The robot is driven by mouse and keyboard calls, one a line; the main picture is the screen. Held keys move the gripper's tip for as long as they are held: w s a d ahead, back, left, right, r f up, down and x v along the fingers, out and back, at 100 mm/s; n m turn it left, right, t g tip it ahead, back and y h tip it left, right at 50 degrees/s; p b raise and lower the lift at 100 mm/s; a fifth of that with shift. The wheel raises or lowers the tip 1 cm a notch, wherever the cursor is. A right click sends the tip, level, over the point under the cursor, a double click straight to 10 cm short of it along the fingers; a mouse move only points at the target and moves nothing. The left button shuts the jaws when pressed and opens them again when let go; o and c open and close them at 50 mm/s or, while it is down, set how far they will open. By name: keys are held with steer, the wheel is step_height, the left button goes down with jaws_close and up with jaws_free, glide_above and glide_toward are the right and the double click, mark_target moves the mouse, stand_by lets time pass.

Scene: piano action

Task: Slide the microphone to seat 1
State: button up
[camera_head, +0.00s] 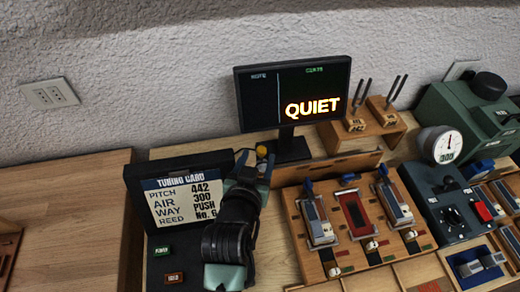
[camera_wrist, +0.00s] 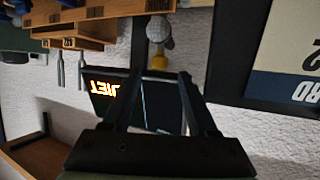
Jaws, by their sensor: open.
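A small microphone-like piece with a pale round head (camera_wrist: 158,28) and a yellow part (camera_wrist: 159,62) shows in the wrist view, just beyond the fingertips. In the head view its yellow part (camera_head: 262,151) shows beside my gripper (camera_head: 254,164), and the rest is mostly hidden. My gripper (camera_wrist: 160,76) is open, its two dark fingers apart, with the yellow part in line with the gap. I cannot tell whether a finger touches it. No marking for seat 1 is readable.
A monitor (camera_head: 294,92) reading QUIET stands behind my gripper. A tuning card (camera_head: 182,191) stands at left. Tuning forks in wooden blocks (camera_head: 373,120), a wooden board with levers (camera_head: 300,244) and a dark control box (camera_head: 452,217) lie to the right. Bare tabletop (camera_head: 70,205) shows at far left.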

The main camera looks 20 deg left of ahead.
mark_target(261, 151)
steer(key=shift+x, duration=1.7)
jaws_close()
